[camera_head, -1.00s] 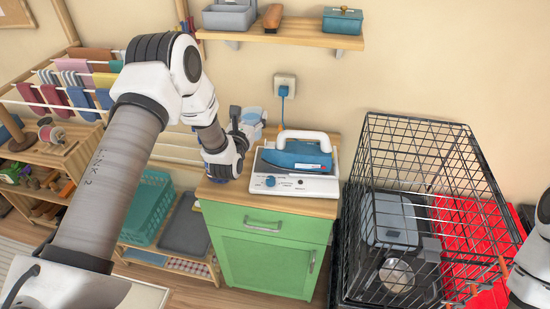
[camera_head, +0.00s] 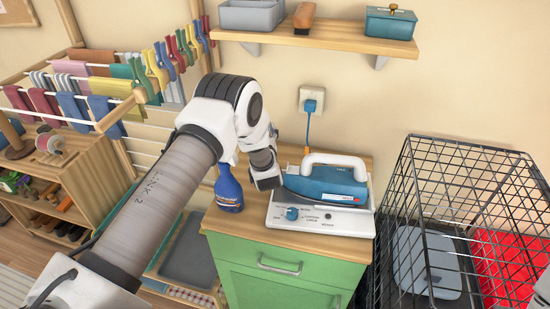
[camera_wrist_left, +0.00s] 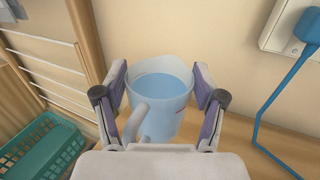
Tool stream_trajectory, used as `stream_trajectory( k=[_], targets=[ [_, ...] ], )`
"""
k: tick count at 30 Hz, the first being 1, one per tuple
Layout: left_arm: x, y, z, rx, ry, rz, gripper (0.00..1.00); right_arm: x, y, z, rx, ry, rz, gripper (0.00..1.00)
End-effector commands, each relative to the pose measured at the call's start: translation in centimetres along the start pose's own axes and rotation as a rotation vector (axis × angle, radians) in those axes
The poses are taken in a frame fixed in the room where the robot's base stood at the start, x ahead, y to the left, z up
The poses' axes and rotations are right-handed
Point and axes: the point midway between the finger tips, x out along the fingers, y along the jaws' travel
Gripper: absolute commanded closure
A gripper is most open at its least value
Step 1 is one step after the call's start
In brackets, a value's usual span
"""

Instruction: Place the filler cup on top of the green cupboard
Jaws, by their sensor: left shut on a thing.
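The filler cup (camera_wrist_left: 160,105) is a translucent, pale-blue cup with a handle and bluish contents. In the left wrist view it stands upright between the fingers of my left gripper (camera_wrist_left: 162,86), which is shut on it. In the head view my arm hides the cup and fingers. The green cupboard (camera_head: 240,285) has a wooden top, and my left wrist is above the back left of it. The wooden top also shows beside and below the cup in the wrist view (camera_wrist_left: 250,140). I cannot tell whether the cup touches it. My right gripper is out of view.
A blue iron on its white base (camera_head: 325,215) fills the cupboard top's right part. A blue spray bottle (camera_head: 228,190) stands at its left edge. A plug and cord (camera_head: 310,105) hang behind. A wire crate (camera_head: 460,220) stands right; a drying rack (camera_head: 90,85) stands left.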

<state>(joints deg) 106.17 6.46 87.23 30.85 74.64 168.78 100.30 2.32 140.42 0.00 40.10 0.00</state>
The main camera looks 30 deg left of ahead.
Motion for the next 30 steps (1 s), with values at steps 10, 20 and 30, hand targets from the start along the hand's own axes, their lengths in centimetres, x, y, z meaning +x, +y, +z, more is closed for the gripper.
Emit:
stream_trajectory(
  k=[10, 20, 30],
  targets=[
    [0.0, 0.0, -5.4, -0.001, -0.001, 0.0, 0.76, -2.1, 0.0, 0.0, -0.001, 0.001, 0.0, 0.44],
    [0.0, 0.0, -6.1, -0.002, -0.002, 0.0, 0.76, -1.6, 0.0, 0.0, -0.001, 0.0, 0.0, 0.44],
    [0.0, 0.0, -6.0, -0.001, -0.001, 0.0, 0.05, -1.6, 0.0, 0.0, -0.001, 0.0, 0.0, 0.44]
  ],
)
